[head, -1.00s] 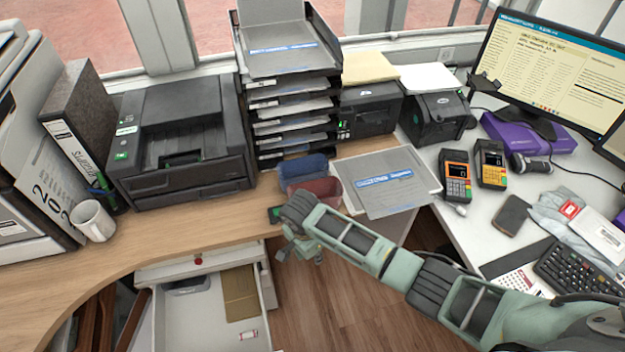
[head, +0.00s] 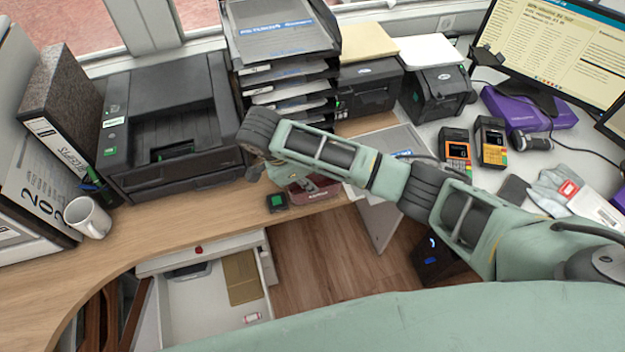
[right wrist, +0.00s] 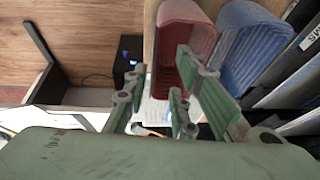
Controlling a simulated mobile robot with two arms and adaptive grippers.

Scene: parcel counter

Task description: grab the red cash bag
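The red cash bag (head: 318,193) lies on the wooden counter near its front edge, mostly covered by my right arm in the head view. In the right wrist view the red bag (right wrist: 184,28) lies beside a blue bag (right wrist: 252,40). My right gripper (head: 290,180) is at the red bag in the head view, its fingers partly hidden. In the right wrist view my right gripper (right wrist: 162,66) has its fingers spread and empty, with one finger overlapping the red bag; contact cannot be told. My left gripper is not in view.
A black printer (head: 170,125) and a stack of trays (head: 285,70) stand behind. A small dark device (head: 277,202) lies just left of the red bag. An open drawer (head: 215,300) sticks out below the counter. A white mug (head: 90,218) stands at left.

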